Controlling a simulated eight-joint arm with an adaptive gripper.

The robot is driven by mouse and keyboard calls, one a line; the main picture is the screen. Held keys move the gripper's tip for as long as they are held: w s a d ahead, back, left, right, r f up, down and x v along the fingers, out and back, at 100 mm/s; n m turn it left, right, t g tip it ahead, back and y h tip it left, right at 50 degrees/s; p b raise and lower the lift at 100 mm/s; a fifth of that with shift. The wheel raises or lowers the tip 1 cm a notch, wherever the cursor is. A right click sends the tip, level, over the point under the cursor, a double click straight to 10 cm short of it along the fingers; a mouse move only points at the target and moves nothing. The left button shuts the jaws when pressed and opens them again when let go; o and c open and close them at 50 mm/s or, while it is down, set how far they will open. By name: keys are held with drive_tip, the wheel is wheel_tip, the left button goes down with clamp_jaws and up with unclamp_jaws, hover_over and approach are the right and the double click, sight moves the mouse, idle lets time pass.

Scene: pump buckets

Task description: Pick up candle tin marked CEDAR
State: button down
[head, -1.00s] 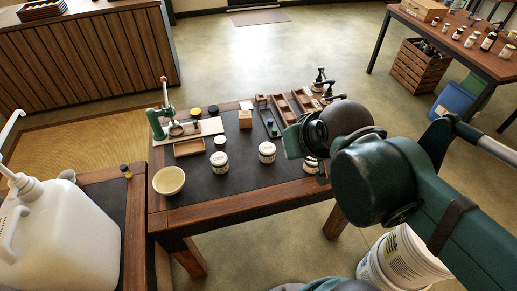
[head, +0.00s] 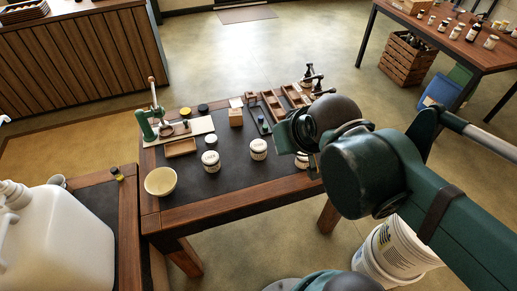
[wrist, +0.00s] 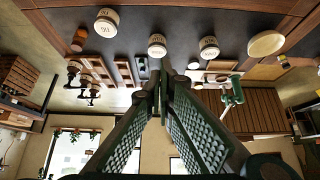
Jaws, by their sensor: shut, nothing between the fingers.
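Three pale labelled tins stand on the dark top of the small work table. In the head view the left tin (head: 211,162) and middle tin (head: 258,149) show fully; the right tin (head: 302,160) is partly hidden by my arm. The wrist view is upside down and shows the same tins (wrist: 209,47), (wrist: 157,45) and (wrist: 106,20). Their lettering is too small to read, so I cannot tell which is CEDAR. My gripper (wrist: 163,78) is shut and empty, apart from the tins. In the head view its fingertips are hidden behind my arm.
A cream bowl (head: 160,181) stands at the table's front left. A green press (head: 151,122) and wooden trays (head: 272,106) stand behind the tins. A large white jug (head: 45,240) is at left; a white bucket (head: 395,255) is on the floor at right.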

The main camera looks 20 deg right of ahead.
drive_tip(key=c, duration=3.2)
unclamp_jaws()
drive_tip(key=o, duration=1.9)
drive_tip(key=shift+c, duration=0.2)
drive_tip(key=shift+w, duration=0.15)
drive_tip(key=m+g+p, duration=0.4)
drive_tip(key=m+g, duration=0.3)
drive_tip(key=m, duration=0.9)
hover_over(259, 145)
wheel_tip(259, 145, down, 20)
drive_tip(key=shift+r, duration=0.15)
drive_tip(key=shift+d+f+m, duration=0.1)
drive_tip(key=shift+f+m, duration=0.4)
drive_tip(key=shift+f, duration=0.2)
drive_tip(key=shift+f, duration=0.1)
